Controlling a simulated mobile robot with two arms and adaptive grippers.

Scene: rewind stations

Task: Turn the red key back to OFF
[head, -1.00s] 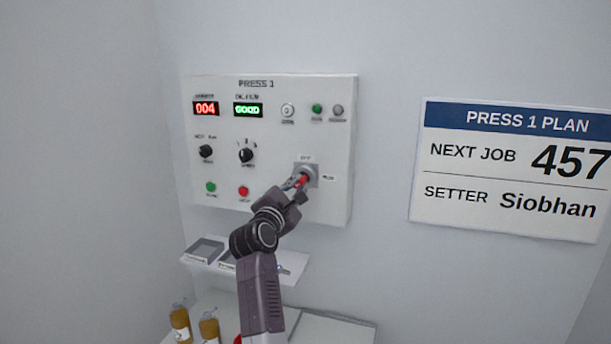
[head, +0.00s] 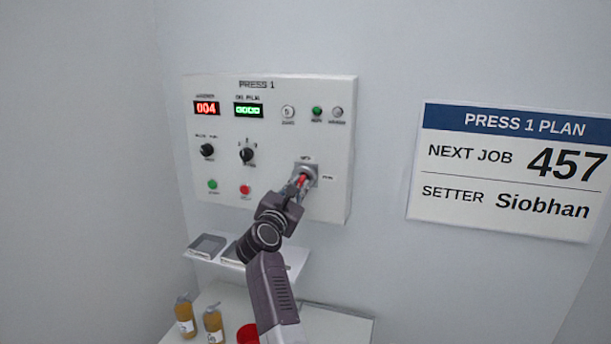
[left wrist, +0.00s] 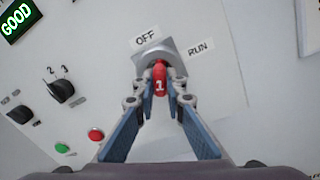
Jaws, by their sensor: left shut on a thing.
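The red key (left wrist: 160,80), marked 1, sits in the grey key switch (left wrist: 152,54) at the lower right of the PRESS 1 panel. It also shows in the head view (head: 303,180). The OFF label (left wrist: 146,38) is above the switch and the RUN label (left wrist: 200,47) is to its right. My left gripper (head: 300,186) is shut on the key; in the left wrist view its fingertips (left wrist: 160,88) flank the red head. I cannot tell exactly which label the key points at. My right gripper is not in view.
The panel (head: 230,180) carries knobs, buttons, lamps, a red 004 display (head: 206,108) and a green GOOD display (head: 248,110). A small shelf (head: 290,262) with grey trays is below. Bottles (head: 185,315) and a red object (head: 248,334) stand on the counter. A PRESS 1 PLAN sign (head: 508,170) hangs at right.

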